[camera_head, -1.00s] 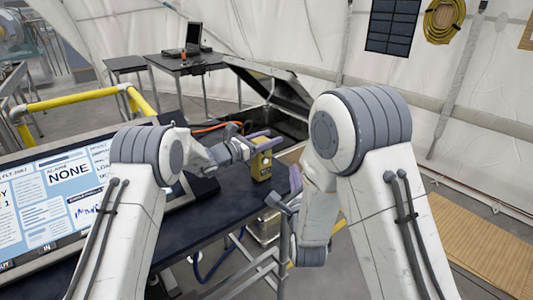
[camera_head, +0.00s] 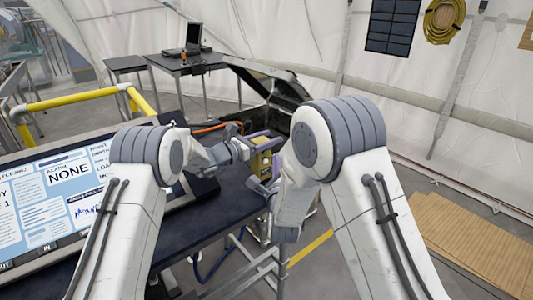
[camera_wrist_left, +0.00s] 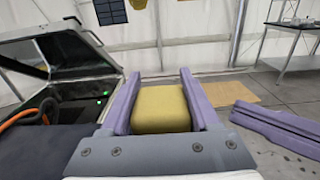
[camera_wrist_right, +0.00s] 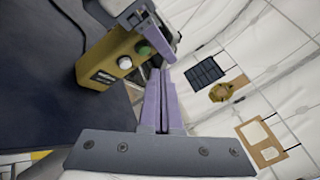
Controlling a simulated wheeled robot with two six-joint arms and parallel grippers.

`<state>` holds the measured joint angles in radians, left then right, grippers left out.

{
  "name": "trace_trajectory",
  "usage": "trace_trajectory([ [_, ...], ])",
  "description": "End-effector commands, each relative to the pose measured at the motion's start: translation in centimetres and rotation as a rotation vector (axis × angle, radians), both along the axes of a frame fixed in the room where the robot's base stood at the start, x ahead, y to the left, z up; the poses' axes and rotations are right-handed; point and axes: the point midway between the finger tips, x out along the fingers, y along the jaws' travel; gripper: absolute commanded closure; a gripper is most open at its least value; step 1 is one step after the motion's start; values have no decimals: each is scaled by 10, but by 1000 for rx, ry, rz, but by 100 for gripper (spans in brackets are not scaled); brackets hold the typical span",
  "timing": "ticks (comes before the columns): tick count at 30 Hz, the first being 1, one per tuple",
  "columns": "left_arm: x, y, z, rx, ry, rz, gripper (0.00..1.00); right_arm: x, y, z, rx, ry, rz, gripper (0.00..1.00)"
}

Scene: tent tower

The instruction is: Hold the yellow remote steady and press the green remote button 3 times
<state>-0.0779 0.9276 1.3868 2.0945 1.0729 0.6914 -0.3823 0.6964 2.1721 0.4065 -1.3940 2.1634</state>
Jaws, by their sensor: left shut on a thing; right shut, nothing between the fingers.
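The yellow remote (camera_head: 259,164) stands at the far end of the dark table in the head view. My left gripper (camera_head: 262,141) is shut on its upper part; in the left wrist view the remote (camera_wrist_left: 160,108) sits between the purple fingers (camera_wrist_left: 160,95). In the right wrist view the remote (camera_wrist_right: 112,62) shows a green button (camera_wrist_right: 144,50) and a white button (camera_wrist_right: 124,62) on its face. My right gripper (camera_wrist_right: 160,75) is shut and empty, its fingertips close to the green button. Whether they touch it I cannot tell. In the head view my right gripper (camera_head: 276,168) is beside the remote, partly hidden.
The dark table (camera_head: 215,212) carries a large screen (camera_head: 60,190) at left. An open case (camera_head: 268,95) stands behind the remote, with an orange cable (camera_head: 208,127) near it. A laptop table (camera_head: 185,65) is farther back.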

Motion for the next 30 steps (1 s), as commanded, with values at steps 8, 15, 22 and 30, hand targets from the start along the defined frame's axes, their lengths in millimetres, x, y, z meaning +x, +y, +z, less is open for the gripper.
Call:
trace_trajectory([
  [8, 0, 0, -1, 2, 1, 1, 100, 12, 9, 0, 1, -1, -1, 100],
  [15, 0, 0, -1, 2, 1, 0, 100, 12, 9, 0, 1, 0, 0, 100],
  [22, 0, 0, -1, 2, 1, 0, 100, 12, 9, 0, 0, 0, 0, 100],
  [30, 0, 0, -1, 2, 1, 0, 100, 12, 9, 0, 0, 0, 0, 100],
])
